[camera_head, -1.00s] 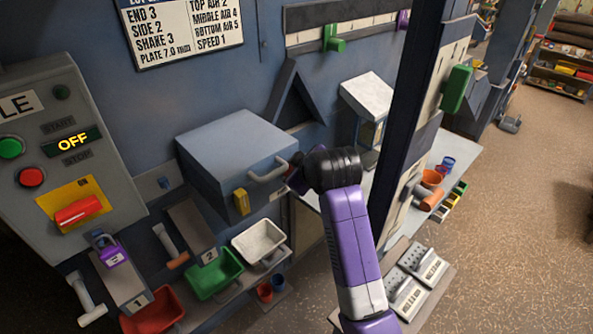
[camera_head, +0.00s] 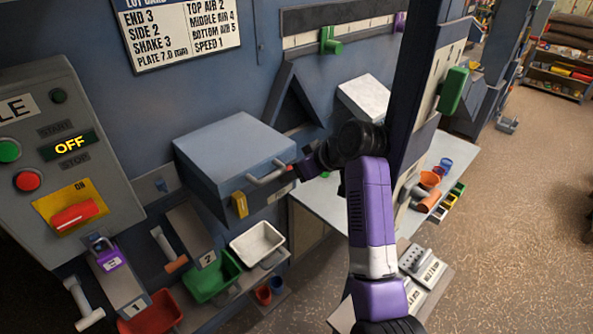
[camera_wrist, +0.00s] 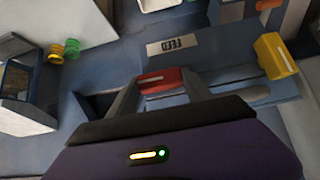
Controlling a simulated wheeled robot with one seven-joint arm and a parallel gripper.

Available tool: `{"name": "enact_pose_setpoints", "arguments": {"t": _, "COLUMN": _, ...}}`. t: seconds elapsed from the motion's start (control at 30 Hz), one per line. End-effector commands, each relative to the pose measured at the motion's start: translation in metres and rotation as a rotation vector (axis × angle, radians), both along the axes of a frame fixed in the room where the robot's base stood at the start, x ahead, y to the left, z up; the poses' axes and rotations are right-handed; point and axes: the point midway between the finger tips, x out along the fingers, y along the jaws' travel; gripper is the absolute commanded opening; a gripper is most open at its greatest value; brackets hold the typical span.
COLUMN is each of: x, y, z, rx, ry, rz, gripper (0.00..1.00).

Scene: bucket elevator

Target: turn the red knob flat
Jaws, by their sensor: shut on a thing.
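The red knob (camera_wrist: 160,80) shows in the wrist view between the two fingers of my gripper (camera_wrist: 160,88). A pale line on its face runs roughly across the picture. My gripper is shut on it, and the fingers hide its sides. In the head view only a small red bit of the knob (camera_head: 291,168) shows at the tip of my gripper (camera_head: 297,169), by the right side of the blue-grey box (camera_head: 225,150). A second red knob, a switch (camera_head: 75,216) on a yellow plate, sits on the control panel at the left, apart from my gripper.
The box's grey handle (camera_head: 268,174) is close left of my gripper. A yellow block (camera_wrist: 276,55) and a FEED label (camera_wrist: 172,45) are near the knob. Red, green and white (camera_head: 258,243) trays stand below. A dark post (camera_head: 410,90) rises right of my arm.

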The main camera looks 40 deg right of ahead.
Motion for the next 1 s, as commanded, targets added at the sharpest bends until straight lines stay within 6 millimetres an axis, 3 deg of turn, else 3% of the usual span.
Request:
{"name": "enact_pose_setpoints", "arguments": {"t": 0.3, "x": -0.0017, "y": -0.0004, "z": -0.004, "rx": 0.004, "ry": 0.009, "rz": -0.002, "gripper": 0.18}}
{"name": "enact_pose_setpoints", "arguments": {"t": 0.33, "x": -0.0017, "y": -0.0004, "z": -0.004, "rx": 0.004, "ry": 0.009, "rz": -0.002, "gripper": 0.64}}
{"name": "enact_pose_setpoints", "arguments": {"t": 0.4, "x": -0.0016, "y": -0.0003, "z": -0.0036, "rx": 0.004, "ry": 0.008, "rz": -0.001, "gripper": 0.78}}
{"name": "enact_pose_setpoints", "arguments": {"t": 0.43, "x": -0.0015, "y": -0.0003, "z": -0.0033, "rx": 0.004, "ry": 0.008, "rz": -0.001, "gripper": 0.8}}
{"name": "enact_pose_setpoints", "arguments": {"t": 1.0, "x": -0.0001, "y": 0.002, "z": -0.0013, "rx": -0.031, "ry": -0.001, "rz": 0.001, "gripper": 0.8}}
